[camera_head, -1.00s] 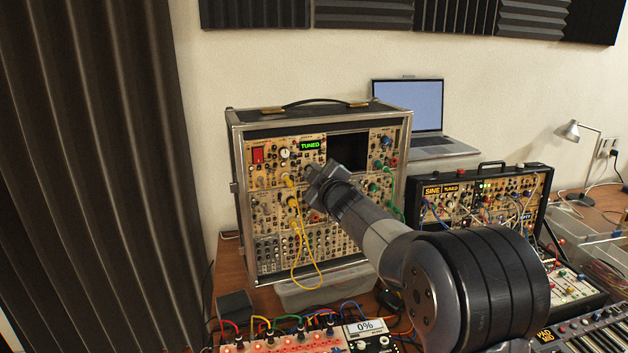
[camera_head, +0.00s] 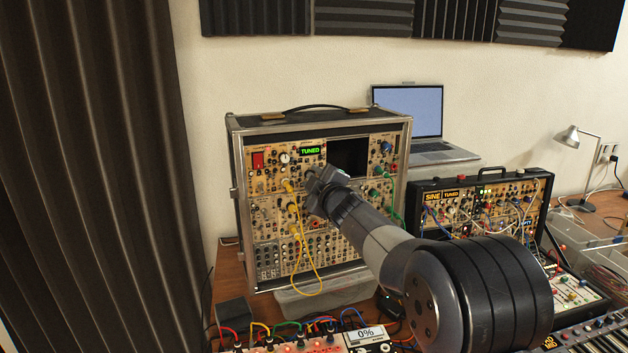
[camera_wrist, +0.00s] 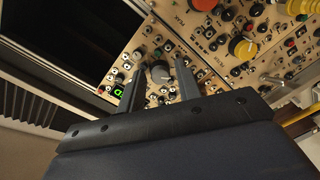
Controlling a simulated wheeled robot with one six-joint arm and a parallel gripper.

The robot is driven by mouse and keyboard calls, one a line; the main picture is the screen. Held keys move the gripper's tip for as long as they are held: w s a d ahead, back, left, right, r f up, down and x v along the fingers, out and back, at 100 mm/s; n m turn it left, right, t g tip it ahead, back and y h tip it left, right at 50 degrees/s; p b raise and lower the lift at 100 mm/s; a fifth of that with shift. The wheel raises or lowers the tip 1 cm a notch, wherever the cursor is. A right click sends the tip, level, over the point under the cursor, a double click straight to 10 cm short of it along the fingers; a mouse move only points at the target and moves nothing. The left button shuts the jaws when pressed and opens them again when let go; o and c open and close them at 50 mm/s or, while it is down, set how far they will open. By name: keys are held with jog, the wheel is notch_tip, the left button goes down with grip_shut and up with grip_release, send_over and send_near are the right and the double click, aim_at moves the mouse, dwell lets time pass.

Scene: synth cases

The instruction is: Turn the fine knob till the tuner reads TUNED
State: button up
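The tuner display (camera_head: 311,151) in the upper row of the large modular case (camera_head: 240,190) reads TUNED in green. In the head view my gripper (camera_head: 318,184) and wrist hide that part of the panel.
Yellow patch cables (camera_head: 309,265) hang close to the left of my gripper, and green cables (camera_head: 392,205) to its right. A dark empty bay (camera_head: 348,156) is above my wrist. A smaller case (camera_head: 480,200) and a laptop (camera_head: 412,110) stand to the right.

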jog(key=shift+o, duration=0.7)
jog(key=b+v, duration=0.2)
jog(key=v, duration=0.8)
jog(key=shift+s+d, duration=0.2)
jog(key=shift+s, duration=0.15)
jog(key=shift+w, duration=0.1)
jog(key=p+x, duration=0.2)
jog(key=x, duration=0.8)
jog(key=shift+w+a, duration=0.2)
jog(key=shift+w, duration=0.1)
jog(key=shift+s, duration=0.1)
